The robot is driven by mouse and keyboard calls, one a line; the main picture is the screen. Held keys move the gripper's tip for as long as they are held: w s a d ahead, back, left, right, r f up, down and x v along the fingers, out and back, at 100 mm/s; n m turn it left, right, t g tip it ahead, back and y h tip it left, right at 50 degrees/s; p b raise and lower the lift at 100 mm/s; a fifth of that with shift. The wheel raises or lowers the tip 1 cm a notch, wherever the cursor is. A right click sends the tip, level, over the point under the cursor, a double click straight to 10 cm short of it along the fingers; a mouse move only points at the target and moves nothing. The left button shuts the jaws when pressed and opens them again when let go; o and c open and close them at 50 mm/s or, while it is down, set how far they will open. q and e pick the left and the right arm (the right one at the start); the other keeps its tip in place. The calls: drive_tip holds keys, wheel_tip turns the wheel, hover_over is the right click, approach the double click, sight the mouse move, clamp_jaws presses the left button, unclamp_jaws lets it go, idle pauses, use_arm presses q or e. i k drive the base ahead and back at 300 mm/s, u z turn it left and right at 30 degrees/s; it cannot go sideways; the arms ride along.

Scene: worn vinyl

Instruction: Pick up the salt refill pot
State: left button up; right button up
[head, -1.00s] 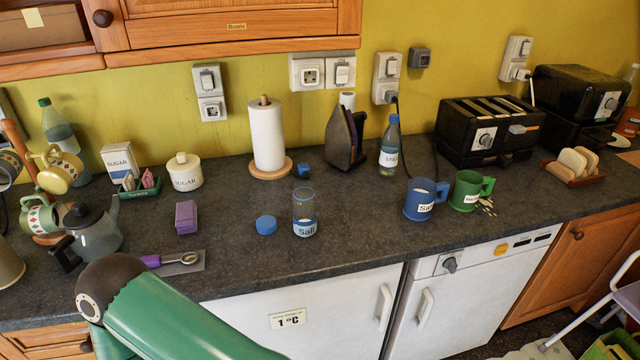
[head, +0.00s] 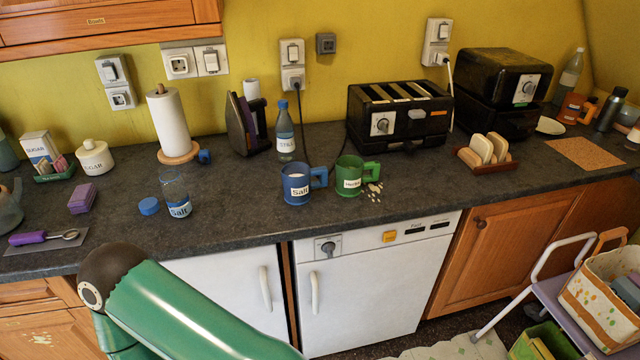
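A blue pot with a handle (head: 297,184), labelled "Salt", stands upright on the dark worktop, with pale contents inside. Beside it on the right is a green pot (head: 349,177) with a label I cannot read surely, and pale crumbs lie near it. A clear glass jar (head: 175,193), also labelled "Salt", stands open to the left, with a little white in the bottom. A blue lid (head: 149,206) lies next to that jar. A green link of my arm crosses the lower left. Neither of my grippers is in view.
A black toaster (head: 399,117), a labelled bottle (head: 285,133) and an iron (head: 243,124) stand behind the pots. A toast rack (head: 486,152) is to the right. The worktop (head: 236,206) between glass jar and blue pot is clear. A chair (head: 560,285) stands at lower right.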

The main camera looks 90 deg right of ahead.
sight(297, 185)
drive_tip(key=z, duration=0.15)
drive_tip(key=k, duration=0.35)
drive_tip(key=z, duration=0.6)
drive_tip(key=i, duration=0.45)
drive_tip(key=z, duration=1)
drive_tip(key=k, duration=0.6)
drive_tip(key=z, duration=0.15)
drive_tip(key=i, duration=0.7)
